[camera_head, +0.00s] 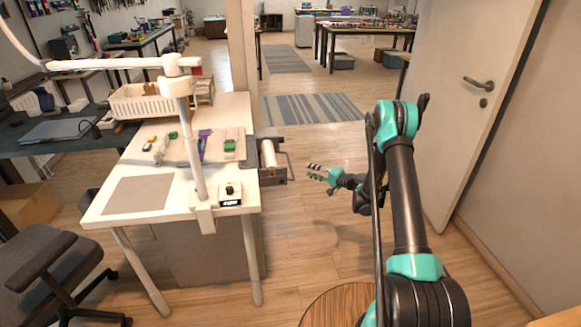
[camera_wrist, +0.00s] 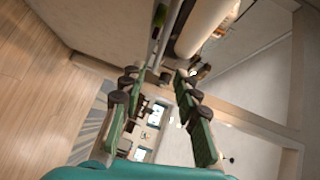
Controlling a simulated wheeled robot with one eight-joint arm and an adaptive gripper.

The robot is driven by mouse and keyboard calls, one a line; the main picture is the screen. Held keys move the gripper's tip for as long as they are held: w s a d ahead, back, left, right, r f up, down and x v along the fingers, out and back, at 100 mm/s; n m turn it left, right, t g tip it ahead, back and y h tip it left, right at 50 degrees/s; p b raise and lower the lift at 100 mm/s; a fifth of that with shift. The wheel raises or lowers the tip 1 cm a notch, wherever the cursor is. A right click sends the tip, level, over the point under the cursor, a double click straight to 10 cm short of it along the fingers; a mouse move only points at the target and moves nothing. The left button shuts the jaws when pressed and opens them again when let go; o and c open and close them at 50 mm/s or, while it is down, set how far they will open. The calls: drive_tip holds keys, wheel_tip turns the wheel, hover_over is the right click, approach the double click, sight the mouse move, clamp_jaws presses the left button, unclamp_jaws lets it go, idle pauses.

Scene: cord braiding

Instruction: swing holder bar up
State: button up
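A grey holder with a pale roll (camera_head: 268,158) is mounted at the right edge of the white table. A thin bar (camera_head: 290,166), which looks like the holder bar, sticks out on its right side. My gripper (camera_head: 315,172) is to the right of this bar, apart from it, with its fingers pointing left. In the wrist view the fingers of my gripper (camera_wrist: 156,76) are spread and nothing is held between them. A thin grey bar (camera_wrist: 167,36) shows just beyond the fingertips, beside the pale roll (camera_wrist: 207,25).
The white table (camera_head: 225,112) carries a lamp post (camera_head: 193,150), a white basket (camera_head: 142,103), a grey mat (camera_head: 139,194) and small items. A door (camera_head: 465,120) stands at the right. A round wooden top (camera_head: 335,303) is at the bottom. Floor between table and door is clear.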

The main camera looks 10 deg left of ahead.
sight(290, 164)
drive_tip(key=x, duration=1.2)
drive_tip(key=shift+a, duration=0.15)
clamp_jaws()
